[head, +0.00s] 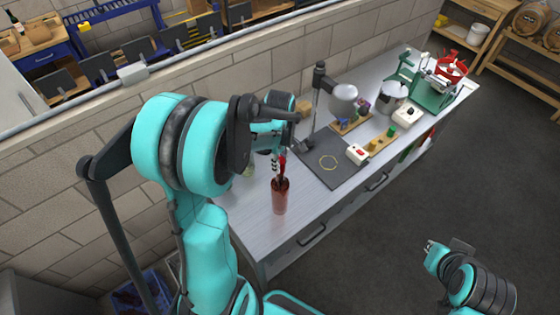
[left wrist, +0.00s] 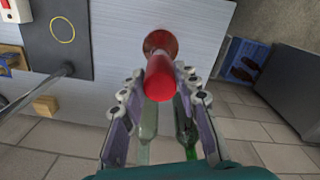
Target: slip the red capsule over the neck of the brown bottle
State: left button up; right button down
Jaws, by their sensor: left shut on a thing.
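My left gripper (head: 281,158) is shut on the red capsule (left wrist: 160,78), one finger on each side of it in the left wrist view (left wrist: 162,88). The capsule shows as a small red patch in the head view (head: 283,160). The brown bottle (head: 280,198) stands upright on the bench, directly below the capsule. In the left wrist view the bottle's reddish-brown body (left wrist: 161,41) shows just past the capsule's far end. The neck is mostly hidden; I cannot tell whether the capsule encloses it. My right gripper (head: 431,246) is away from the bench at lower right, its jaws unclear.
Pale green (left wrist: 147,122) and dark green (left wrist: 187,125) bottles stand close by the gripper. A dark mat (head: 340,169) with a yellow ring (head: 328,162) lies right of the bottle. A lamp-like stand (head: 318,90) rises behind. A red-and-white switch box (head: 357,154) sits near the mat.

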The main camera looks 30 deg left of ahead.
pick_arm(q)
jog(key=shift+f, duration=0.3)
jog(key=shift+f+b, duration=0.1)
jog(key=shift+b, duration=0.25)
jog(key=shift+f+b, duration=0.5)
jog(key=shift+b, duration=0.05)
jog(key=shift+f, duration=0.15)
jog(key=shift+f+b, duration=0.45)
jog(key=shift+b, duration=0.15)
jog(key=o, duration=0.7)
jog(key=shift+r, duration=0.1)
